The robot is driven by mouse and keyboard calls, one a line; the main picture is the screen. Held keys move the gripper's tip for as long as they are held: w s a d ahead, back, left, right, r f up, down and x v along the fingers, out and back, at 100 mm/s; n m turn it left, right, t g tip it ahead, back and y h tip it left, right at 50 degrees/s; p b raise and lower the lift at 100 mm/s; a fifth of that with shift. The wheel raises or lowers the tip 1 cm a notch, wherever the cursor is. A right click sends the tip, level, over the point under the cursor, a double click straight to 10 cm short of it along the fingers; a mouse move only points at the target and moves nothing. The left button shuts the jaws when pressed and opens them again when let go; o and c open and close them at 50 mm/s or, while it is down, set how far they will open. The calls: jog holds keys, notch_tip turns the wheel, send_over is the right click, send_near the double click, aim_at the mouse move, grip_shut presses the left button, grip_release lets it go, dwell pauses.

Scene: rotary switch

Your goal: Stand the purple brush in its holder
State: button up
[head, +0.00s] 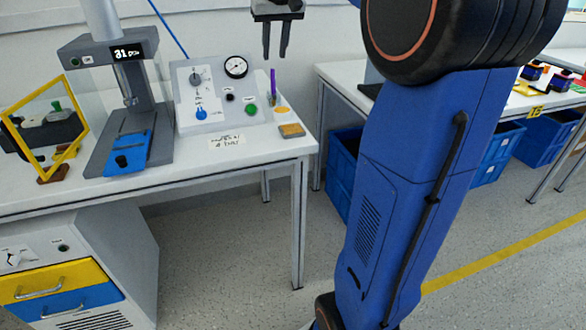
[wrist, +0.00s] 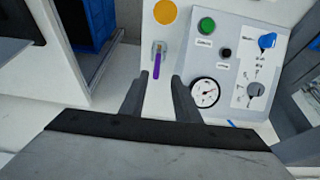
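The purple brush (head: 273,84) stands roughly upright at the right end of the white bench, beside the grey control panel. In the wrist view the purple brush (wrist: 157,66) shows as a thin stick between and beyond my fingertips, with a small greyish piece at its far end. I cannot tell whether that piece is the holder or part of the brush. No other holder can be made out. My gripper (head: 275,54) is open and empty, pointing down above the brush and apart from it. Its two fingers also show in the wrist view (wrist: 159,88).
The control panel (head: 222,92) with dial, knobs and green button stands close left of the brush. A yellow disc (head: 281,110) and a tan block (head: 292,130) lie near the bench's right edge. A press stand (head: 122,100) and yellow frame (head: 47,125) are further left.

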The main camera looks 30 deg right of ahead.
jog(key=s+a+f+n, duration=0.1)
jog(key=s+a+f, duration=0.4)
jog(key=s+f, duration=0.3)
jog(key=s+a+f+n, duration=0.1)
jog(key=s+a+f, duration=0.5)
jog(key=s, duration=0.9)
jog(key=s+a+f+n+y, duration=0.1)
jog(key=s+a+f, duration=0.4)
jog(key=s+f, duration=0.5)
jog(key=shift+s+a+t, duration=0.25)
jog(key=shift+s+t, duration=0.05)
jog(key=shift+s, duration=0.4)
